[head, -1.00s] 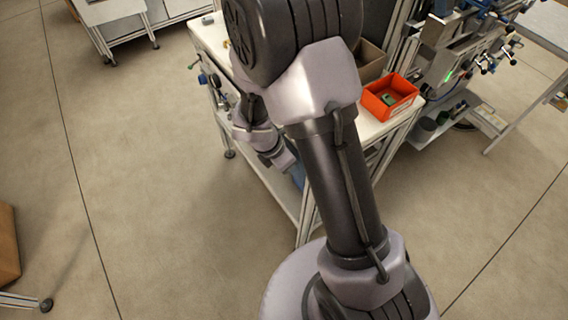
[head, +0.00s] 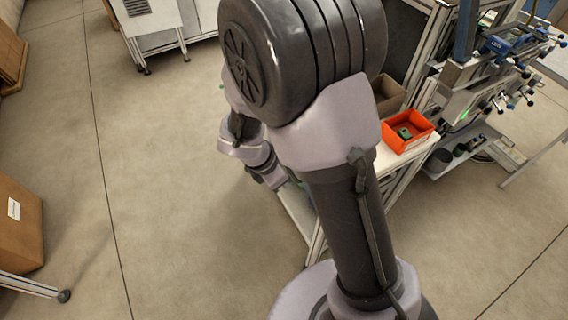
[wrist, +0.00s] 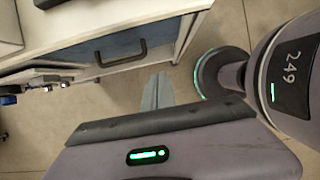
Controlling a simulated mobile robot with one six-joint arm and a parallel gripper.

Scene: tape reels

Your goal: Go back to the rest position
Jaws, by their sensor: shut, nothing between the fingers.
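My gripper (wrist: 157,92) shows in the wrist view as pale grey-blue fingers that are together, with nothing between them. They point away from the dark gripper body at the bottom of that view, over bare floor beside a cabinet. In the head view my arm fills the middle, folded up high, and its wrist hangs left of the column in front of a white work table (head: 300,222). The fingertips cannot be made out there.
An orange bin (head: 408,146) with a small green part in it stands on the table, next to a brown box (head: 388,97). A machine (head: 460,95) stands at the right. A drawer handle (wrist: 120,50) is near the gripper. A cardboard box (head: 22,225) is at left; the floor between is open.

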